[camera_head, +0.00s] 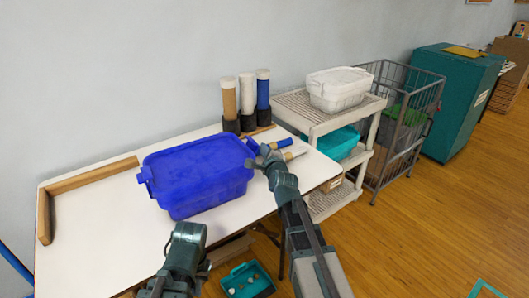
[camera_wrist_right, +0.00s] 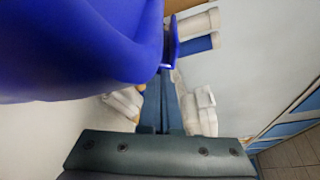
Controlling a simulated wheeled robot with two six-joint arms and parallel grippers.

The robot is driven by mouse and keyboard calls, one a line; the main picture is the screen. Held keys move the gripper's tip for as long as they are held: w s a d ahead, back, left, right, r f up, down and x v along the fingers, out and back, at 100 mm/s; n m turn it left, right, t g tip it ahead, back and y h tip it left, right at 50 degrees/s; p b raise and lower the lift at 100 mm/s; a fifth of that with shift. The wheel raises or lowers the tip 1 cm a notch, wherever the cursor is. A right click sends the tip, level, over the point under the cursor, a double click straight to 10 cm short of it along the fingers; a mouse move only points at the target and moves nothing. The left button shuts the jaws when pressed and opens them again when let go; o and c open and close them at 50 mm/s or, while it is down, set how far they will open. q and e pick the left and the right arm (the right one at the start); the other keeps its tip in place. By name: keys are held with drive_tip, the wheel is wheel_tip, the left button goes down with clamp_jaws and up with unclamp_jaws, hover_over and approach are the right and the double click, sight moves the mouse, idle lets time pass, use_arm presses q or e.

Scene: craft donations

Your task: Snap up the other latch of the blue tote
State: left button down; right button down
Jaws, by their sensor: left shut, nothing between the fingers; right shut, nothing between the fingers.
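The blue tote (camera_head: 197,172) stands lidded on the white table, its long side towards me. One latch (camera_head: 147,177) juts from its left end; I cannot tell whether it is up or down. The other latch (camera_head: 252,146) is at the right end, partly hidden by my right gripper (camera_head: 259,160). In the right wrist view this latch (camera_wrist_right: 172,42) is a blue flap standing out from the tote's wall. My right gripper's shut, empty fingers (camera_wrist_right: 167,85) are close to its lower edge; contact is unclear. My left gripper (camera_head: 187,236) is shut and empty in front of the tote.
Rolls (camera_head: 280,143) lie on the table just right of the tote, beside my right gripper. Upright rolls (camera_head: 246,95) stand in black holders behind. A wooden rail (camera_head: 90,177) borders the back left. A shelf cart (camera_head: 318,119) stands to the right. The table's front left is clear.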

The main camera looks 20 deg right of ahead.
use_arm(q)
drive_tip(key=shift+a, duration=0.1)
use_arm(e)
drive_tip(key=shift+s+a+r+n, duration=0.1)
drive_tip(key=shift+a+r+n, duration=0.15)
drive_tip(key=shift+n, duration=0.25)
idle(0.3)
